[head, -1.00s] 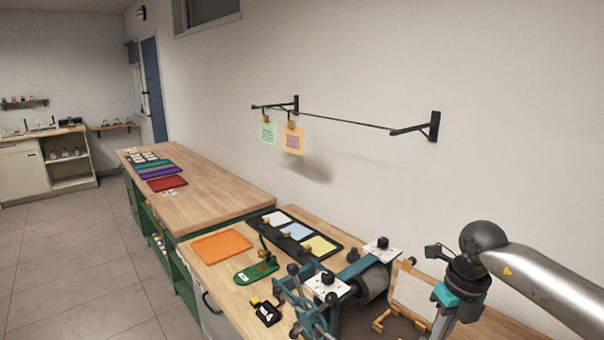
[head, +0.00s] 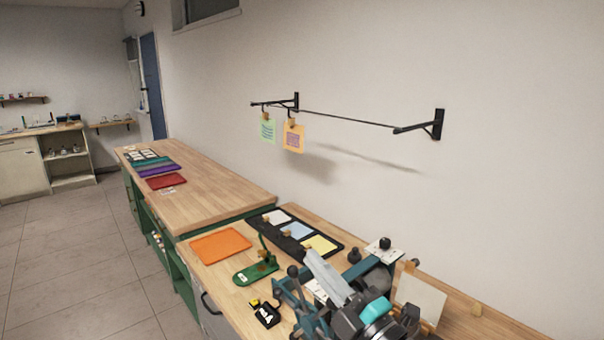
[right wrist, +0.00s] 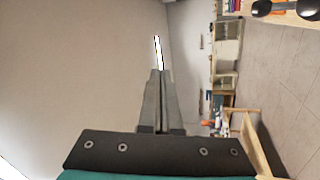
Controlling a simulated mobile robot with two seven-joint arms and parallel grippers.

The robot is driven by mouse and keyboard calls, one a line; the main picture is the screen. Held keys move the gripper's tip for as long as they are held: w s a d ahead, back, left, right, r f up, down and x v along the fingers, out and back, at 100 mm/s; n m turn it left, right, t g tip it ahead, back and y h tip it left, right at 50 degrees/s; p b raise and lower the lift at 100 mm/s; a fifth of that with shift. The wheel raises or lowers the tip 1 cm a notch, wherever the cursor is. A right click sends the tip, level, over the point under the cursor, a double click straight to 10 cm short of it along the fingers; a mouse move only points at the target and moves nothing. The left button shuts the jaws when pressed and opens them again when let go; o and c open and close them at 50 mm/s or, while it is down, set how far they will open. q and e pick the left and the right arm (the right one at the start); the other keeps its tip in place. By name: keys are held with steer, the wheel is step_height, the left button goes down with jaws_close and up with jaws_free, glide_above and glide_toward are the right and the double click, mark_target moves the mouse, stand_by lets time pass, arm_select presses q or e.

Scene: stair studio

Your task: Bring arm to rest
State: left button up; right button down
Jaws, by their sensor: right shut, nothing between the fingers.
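My right gripper (head: 316,260) is at the lower right of the head view, in front of the small press (head: 355,270) on the near bench, partly hiding it. Its pale fingers point up and left, and its teal band and dark wrist are behind them. In the right wrist view my right gripper (right wrist: 160,76) has its two grey fingers together with nothing between them. My left gripper is in neither view.
The near bench holds an orange mat (head: 220,246), a black tray (head: 262,235) with coloured sheets, a green stand (head: 256,271) and a small easel (head: 420,299). Two cards hang from a wall line (head: 345,118). The floor (head: 60,260) at left is clear.

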steer(key=s+d+f+m+g+h, duration=0.2)
steer(key=s+d+f+m+h, duration=0.2)
steer(key=d+f+m+h, duration=1.05)
steer(key=s+f+m+g+y, duration=0.1)
steer(key=s+f+m+g, duration=0.1)
steer(key=s+f+g, duration=0.35)
steer(key=s+a+f+m+g+y, duration=0.1)
steer(key=s+f+m+g, duration=0.1)
steer(key=s, duration=0.7)
steer(key=s+f+m+g, duration=0.2)
steer(key=s+f+g, duration=0.15)
steer(key=s, duration=0.45)
step_height(320, 180, down, 28)
steer(key=s+g+b, duration=0.1)
steer(key=g+b, duration=0.1)
steer(key=b, duration=0.5)
arm_select(q)
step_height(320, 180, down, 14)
steer(key=b, duration=0.7)
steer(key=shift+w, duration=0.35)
arm_select(e)
steer(key=s+d+f, duration=0.1)
steer(key=s+f, duration=0.7)
steer(key=f, duration=0.3)
steer(key=s+d+f+g, duration=0.1)
steer(key=s+f, duration=0.7)
steer(key=f, duration=0.2)
steer(key=shift+d+f, duration=0.35)
steer(key=shift+f, duration=0.05)
